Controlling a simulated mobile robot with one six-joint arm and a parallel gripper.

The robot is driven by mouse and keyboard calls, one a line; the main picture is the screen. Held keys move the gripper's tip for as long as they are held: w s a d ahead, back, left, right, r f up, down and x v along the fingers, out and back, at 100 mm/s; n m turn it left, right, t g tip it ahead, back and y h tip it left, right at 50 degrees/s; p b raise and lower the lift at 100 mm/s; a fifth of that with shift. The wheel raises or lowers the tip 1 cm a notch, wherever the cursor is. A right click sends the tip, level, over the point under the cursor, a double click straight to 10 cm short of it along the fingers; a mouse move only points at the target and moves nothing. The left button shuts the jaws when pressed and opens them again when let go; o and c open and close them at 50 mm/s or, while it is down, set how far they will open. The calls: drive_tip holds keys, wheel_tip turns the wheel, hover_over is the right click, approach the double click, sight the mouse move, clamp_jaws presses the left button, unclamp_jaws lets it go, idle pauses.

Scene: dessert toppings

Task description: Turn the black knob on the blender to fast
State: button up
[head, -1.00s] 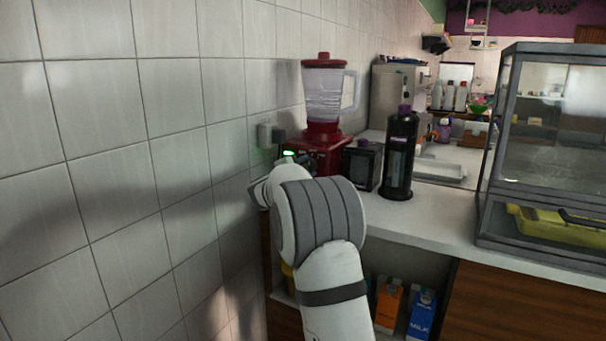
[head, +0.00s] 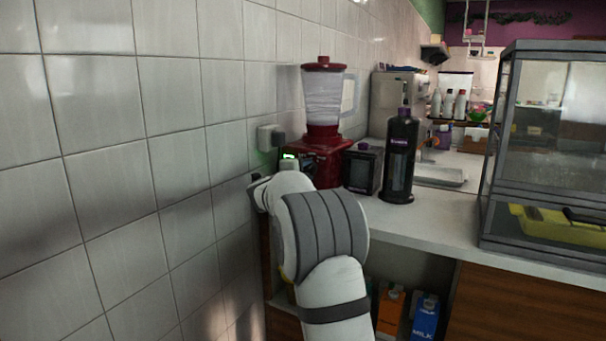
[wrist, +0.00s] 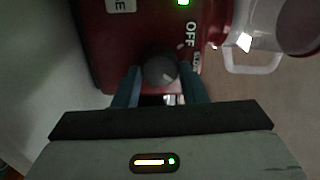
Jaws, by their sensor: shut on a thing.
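The red blender with its clear jar (head: 322,98) and red lid stands on the counter against the tiled wall. Its red base (head: 333,165) is partly hidden by my arm in the head view. In the wrist view, the dark round knob (wrist: 160,70) is on the base's front, with the word OFF (wrist: 191,34) to its upper right. A further label below OFF is partly hidden. My gripper (wrist: 160,82) has one finger on each side of the knob and is shut on it. The fingers are hidden in the head view.
A wall socket (head: 268,137) is left of the blender. A small dark box (head: 363,168) and a black bottle (head: 401,157) stand to its right. A glass display case (head: 540,145) is farther right. The counter (head: 440,217) between bottle and case is clear.

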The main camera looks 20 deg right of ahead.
drive_tip(key=shift+d+r, duration=0.15)
drive_tip(key=shift+r, duration=0.05)
drive_tip(key=o, duration=1)
drive_tip(key=shift+f, duration=0.15)
drive_tip(key=p+v, duration=0.1)
drive_tip(key=v, duration=0.7)
